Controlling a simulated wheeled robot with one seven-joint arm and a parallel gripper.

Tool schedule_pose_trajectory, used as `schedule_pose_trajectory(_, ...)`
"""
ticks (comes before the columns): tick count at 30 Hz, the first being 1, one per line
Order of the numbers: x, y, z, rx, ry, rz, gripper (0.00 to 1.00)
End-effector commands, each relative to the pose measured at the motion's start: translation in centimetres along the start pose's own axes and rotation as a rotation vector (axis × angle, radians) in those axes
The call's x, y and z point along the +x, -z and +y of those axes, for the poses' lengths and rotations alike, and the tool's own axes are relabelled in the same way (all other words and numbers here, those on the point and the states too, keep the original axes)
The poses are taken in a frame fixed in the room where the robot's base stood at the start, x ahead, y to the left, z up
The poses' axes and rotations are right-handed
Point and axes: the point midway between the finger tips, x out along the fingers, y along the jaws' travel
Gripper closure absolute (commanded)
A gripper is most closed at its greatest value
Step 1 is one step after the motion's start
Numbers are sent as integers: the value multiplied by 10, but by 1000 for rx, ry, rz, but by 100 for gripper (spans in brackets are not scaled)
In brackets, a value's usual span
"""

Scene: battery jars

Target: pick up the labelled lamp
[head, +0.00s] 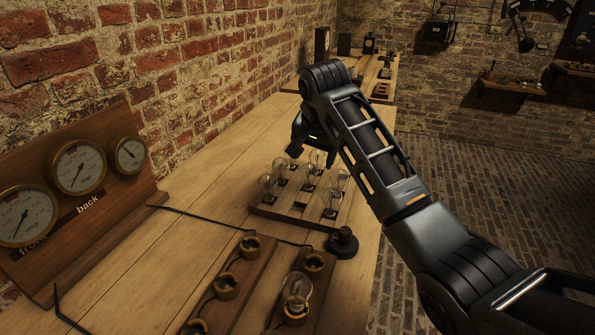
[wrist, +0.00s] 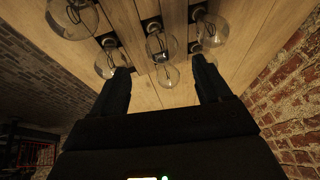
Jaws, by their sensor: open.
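Several clear glass lamps (head: 310,178) stand upright in a low wooden rack (head: 280,216) on the bench. My gripper (head: 300,150) is above the far-left side of the rack, partly hidden behind my wrist. In the wrist view my gripper (wrist: 160,72) is open, its two dark fingers apart with no lamp held. One lamp (wrist: 168,75) shows between the fingertips, and another lamp (wrist: 163,42) stands beyond it. Lamps (wrist: 110,62) also show near the left finger. I cannot make out a label on any lamp.
A round black knob-like piece (head: 342,243) stands at the rack's near corner. A socket board (head: 255,275) in front holds another lamp (head: 296,288). A gauge panel (head: 75,205) stands at left by the brick wall. A thin black cable (head: 225,224) crosses the bench (head: 215,185).

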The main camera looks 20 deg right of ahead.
Motion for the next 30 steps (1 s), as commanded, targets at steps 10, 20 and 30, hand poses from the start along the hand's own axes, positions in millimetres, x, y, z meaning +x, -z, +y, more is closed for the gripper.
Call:
schedule_pose_trajectory(10, 28, 0, 1, 0, -3, -1, 23)
schedule_pose_trajectory(20, 70, -5, 0, 1, -2, -1, 23)
schedule_pose_trajectory(30, 78, -5, 0, 0, 0, 1, 23)
